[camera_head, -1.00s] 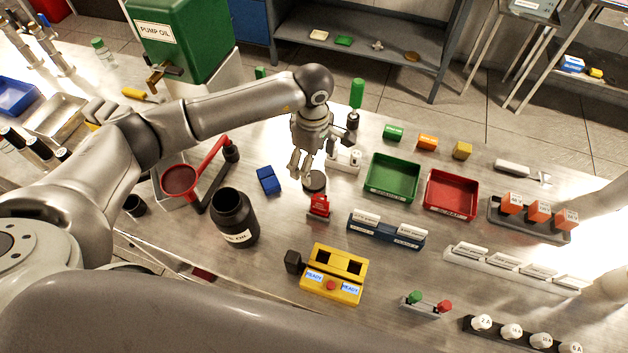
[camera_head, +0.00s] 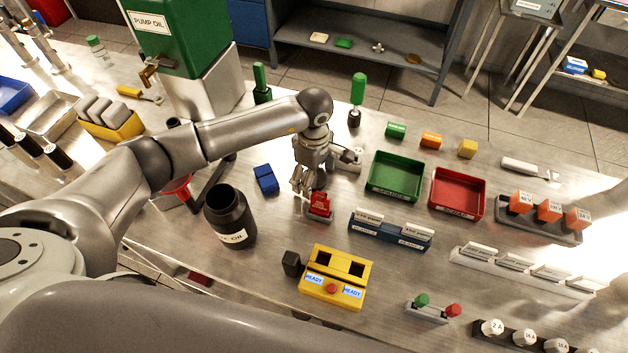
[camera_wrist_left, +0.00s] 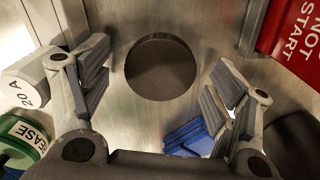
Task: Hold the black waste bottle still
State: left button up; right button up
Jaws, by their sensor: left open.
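The black waste bottle (camera_head: 230,222) stands upright on the metal table, left of centre in the head view. It is open-topped, with a white label ending in "OIL" on its front. My left gripper (camera_head: 305,187) is open and points down, to the right of the bottle and apart from it. In the left wrist view, my left gripper's spread fingers (camera_wrist_left: 158,100) have nothing between them, and a dark round spot (camera_wrist_left: 160,68) shows beyond them. A dark shape at that view's lower right may be the bottle; I cannot tell. My right gripper is not in view.
A blue block (camera_head: 266,179) lies between bottle and gripper. A red sign (camera_head: 319,205) stands just below the gripper. A yellow box (camera_head: 336,278) sits in front. A red funnel (camera_head: 178,188) is partly hidden behind my arm. Green (camera_head: 371,187) and red (camera_head: 435,205) trays lie right.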

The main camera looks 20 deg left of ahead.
pick_arm(q)
jog(key=c, duration=0.7)
jog(key=shift+c, duration=0.2)
jog(key=shift+r, duration=0.1)
notch_tip(320, 180, up, 10)
jog(key=b, duration=0.3)
